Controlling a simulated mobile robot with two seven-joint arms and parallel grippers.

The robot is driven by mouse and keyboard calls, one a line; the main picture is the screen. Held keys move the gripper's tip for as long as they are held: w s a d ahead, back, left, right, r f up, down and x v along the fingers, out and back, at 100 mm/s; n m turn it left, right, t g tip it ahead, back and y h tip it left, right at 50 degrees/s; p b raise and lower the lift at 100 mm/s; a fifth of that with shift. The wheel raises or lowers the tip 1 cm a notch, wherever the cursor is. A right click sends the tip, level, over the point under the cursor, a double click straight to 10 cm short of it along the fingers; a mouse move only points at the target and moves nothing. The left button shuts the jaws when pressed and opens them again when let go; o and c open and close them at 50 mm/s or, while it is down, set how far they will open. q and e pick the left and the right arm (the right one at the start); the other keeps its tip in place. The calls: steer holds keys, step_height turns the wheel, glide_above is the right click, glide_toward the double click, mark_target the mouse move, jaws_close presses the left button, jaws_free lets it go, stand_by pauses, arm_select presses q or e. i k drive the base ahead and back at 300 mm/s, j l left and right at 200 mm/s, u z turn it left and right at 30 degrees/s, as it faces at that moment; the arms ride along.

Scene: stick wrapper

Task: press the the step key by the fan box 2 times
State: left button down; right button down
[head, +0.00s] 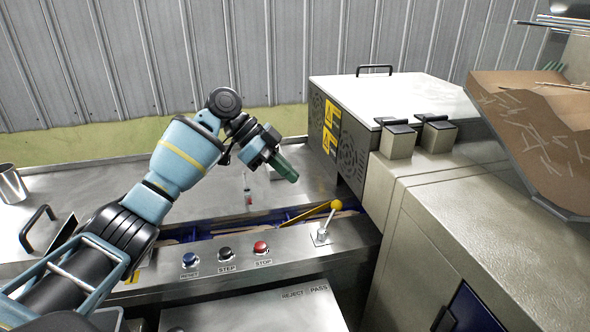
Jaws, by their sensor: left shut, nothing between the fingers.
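The step key is a black round button (226,254) on the steel front rail, above the label STEP. It sits between a blue RESET button (190,260) and a red STOP button (261,248). The fan box (349,150), with fan grilles and yellow warning labels on its side, stands to the right. My left gripper (290,175) is shut and empty. It is up and to the right of the step key, apart from it, in front of the fan box. My right gripper is not in view.
A lever with a yellow knob (336,205) stands on the rail right of the buttons. A tilted tray (540,120) with thin sticks is at the upper right. A metal cup (12,185) and a black handle (37,224) are at the left.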

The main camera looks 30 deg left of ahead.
mark_target(226, 252)
steer(key=k+l, duration=0.3)
steer(key=k, duration=0.15)
steer(key=k+l, duration=0.65)
steer(key=k, duration=0.25)
